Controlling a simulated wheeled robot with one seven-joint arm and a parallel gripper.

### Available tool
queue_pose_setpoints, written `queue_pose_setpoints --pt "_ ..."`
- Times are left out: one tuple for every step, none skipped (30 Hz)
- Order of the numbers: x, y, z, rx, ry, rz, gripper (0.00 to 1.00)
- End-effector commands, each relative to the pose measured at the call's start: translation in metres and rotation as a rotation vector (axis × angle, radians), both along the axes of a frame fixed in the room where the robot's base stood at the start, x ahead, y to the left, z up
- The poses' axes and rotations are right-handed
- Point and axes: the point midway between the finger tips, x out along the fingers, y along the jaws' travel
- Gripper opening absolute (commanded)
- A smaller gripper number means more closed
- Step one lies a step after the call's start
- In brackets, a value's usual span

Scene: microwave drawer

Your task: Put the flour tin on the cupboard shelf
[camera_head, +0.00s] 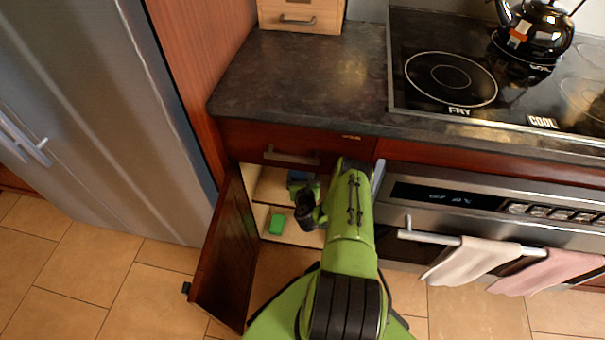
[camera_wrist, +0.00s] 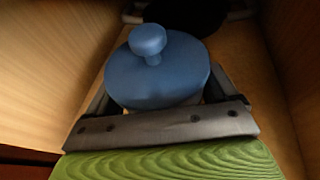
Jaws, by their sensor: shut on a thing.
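The flour tin, a blue tin with a round knob on its lid (camera_wrist: 160,82), sits between the fingers of my gripper (camera_wrist: 162,92) in the wrist view. My gripper is shut on it. In the head view only a small blue patch of the tin (camera_head: 297,175) shows beside my arm. My gripper reaches into the open cupboard, at the level of the cupboard shelf (camera_head: 270,187). The shelf's wooden surface (camera_wrist: 248,58) also shows around the tin. The tin's base is hidden, so I cannot tell whether it touches the shelf.
A dark pot with metal handles (camera_wrist: 187,14) stands behind the tin. Pale cupboard walls lie close on both sides. The cupboard door (camera_head: 228,250) stands open at the left. A green block (camera_head: 276,224) lies in the lower compartment. A closed drawer (camera_head: 250,142) is above.

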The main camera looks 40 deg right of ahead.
Motion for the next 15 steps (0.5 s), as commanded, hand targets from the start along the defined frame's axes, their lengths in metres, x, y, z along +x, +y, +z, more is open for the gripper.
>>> queue_pose_setpoints --pt "0.0 0.001 -0.0042 0.001 -0.002 0.0 0.51" --pt "0.0001 0.0013 -0.0061 0.001 -0.002 0.0 0.51" --pt "0.0002 0.0017 -0.008 0.001 -0.002 0.002 0.51" --pt "0.0002 0.002 -0.0093 0.0 -0.003 0.003 0.51" --pt "0.0002 0.0022 -0.0104 0.0 -0.003 0.003 0.51" --pt "0.0002 0.0025 -0.0114 0.0 -0.003 0.004 0.51" --pt "0.0002 0.0025 -0.0118 0.001 -0.002 0.004 0.51" --pt "0.0002 0.0026 -0.012 0.0 -0.003 0.004 0.51" --pt "0.0002 0.0027 -0.012 0.0 -0.003 0.004 0.51" --pt "0.0002 0.0027 -0.012 0.0 -0.003 0.004 0.51" --pt "0.0003 0.0027 -0.0119 0.0 -0.003 0.004 0.51" --pt "0.0003 0.0027 -0.0119 0.0 -0.003 0.004 0.51" --pt "0.0002 0.0026 -0.0119 0.0 -0.003 0.004 0.51" --pt "0.0003 0.0027 -0.0118 0.0 -0.003 0.004 0.51" --pt "0.0003 0.0027 -0.0119 0.0 -0.003 0.004 0.51"
